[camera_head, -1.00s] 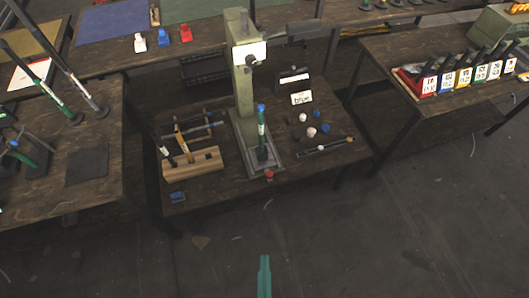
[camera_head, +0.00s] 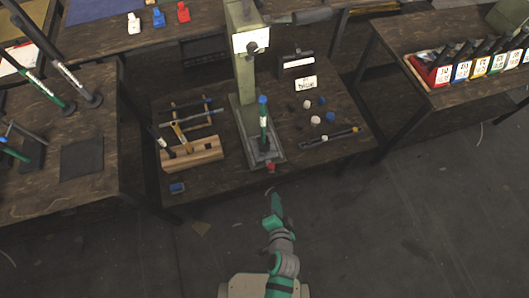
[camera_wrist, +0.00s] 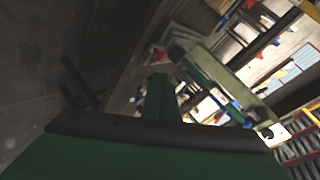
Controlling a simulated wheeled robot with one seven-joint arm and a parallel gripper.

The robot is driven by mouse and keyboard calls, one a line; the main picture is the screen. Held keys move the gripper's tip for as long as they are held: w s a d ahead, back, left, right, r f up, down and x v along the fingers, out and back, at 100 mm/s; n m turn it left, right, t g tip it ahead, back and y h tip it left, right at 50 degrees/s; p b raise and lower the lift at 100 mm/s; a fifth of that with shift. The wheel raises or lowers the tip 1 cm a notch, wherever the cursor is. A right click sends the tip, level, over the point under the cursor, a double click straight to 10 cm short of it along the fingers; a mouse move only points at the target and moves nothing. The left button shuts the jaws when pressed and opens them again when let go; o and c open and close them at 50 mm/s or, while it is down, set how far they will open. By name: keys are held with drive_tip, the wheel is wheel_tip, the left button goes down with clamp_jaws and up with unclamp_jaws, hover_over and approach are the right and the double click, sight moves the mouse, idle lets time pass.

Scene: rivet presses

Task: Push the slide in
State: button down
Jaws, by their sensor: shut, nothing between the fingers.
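The olive-green rivet press (camera_head: 243,70) stands on the middle table. A green tool with a blue top (camera_head: 263,125) stands upright on its grey base (camera_head: 247,143). A small red knob (camera_head: 271,167) sits at the base's front end, near the table's front edge; I take it to be the slide's handle. How far out the slide is, I cannot tell. My gripper (camera_head: 275,203) is shut and empty. It appears in front of the table edge, just below the red knob in the picture and apart from it. In the wrist view my green fingers (camera_wrist: 160,98) point toward the tilted press area.
A wooden rack (camera_head: 193,155) with tools and a small blue block (camera_head: 177,187) lie left of the press. Several round knobs and a dark bar (camera_head: 329,137) lie to its right. Side tables stand left and right. The floor in front (camera_head: 400,230) is clear.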

drive_tip(key=w+f+m+y, duration=0.1)
drive_tip(key=w+m+y, duration=0.15)
drive_tip(key=w, duration=0.65)
drive_tip(key=m, duration=0.1)
approach(262, 148)
drive_tip(key=shift+y, duration=0.25)
drive_tip(key=x, duration=0.4)
drive_tip(key=shift+w+f, duration=0.3)
drive_tip(key=shift+f, duration=0.05)
drive_tip(key=shift+w+a, duration=0.1)
drive_tip(key=shift+w, duration=0.5)
drive_tip(key=shift+w, duration=0.1)
drive_tip(key=w+a, duration=0.1)
drive_tip(key=w, duration=0.3)
drive_tip(key=w+a, duration=0.2)
drive_tip(key=w, duration=0.3)
drive_tip(key=w+a, duration=0.1)
drive_tip(key=w, duration=0.3)
drive_tip(key=shift+w+a, duration=0.4)
drive_tip(key=shift+w, duration=0.35)
drive_tip(key=shift+w+a, duration=0.15)
drive_tip(key=shift+w, duration=0.35)
drive_tip(key=shift+w+a+r, duration=0.1)
drive_tip(key=shift+w, duration=0.05)
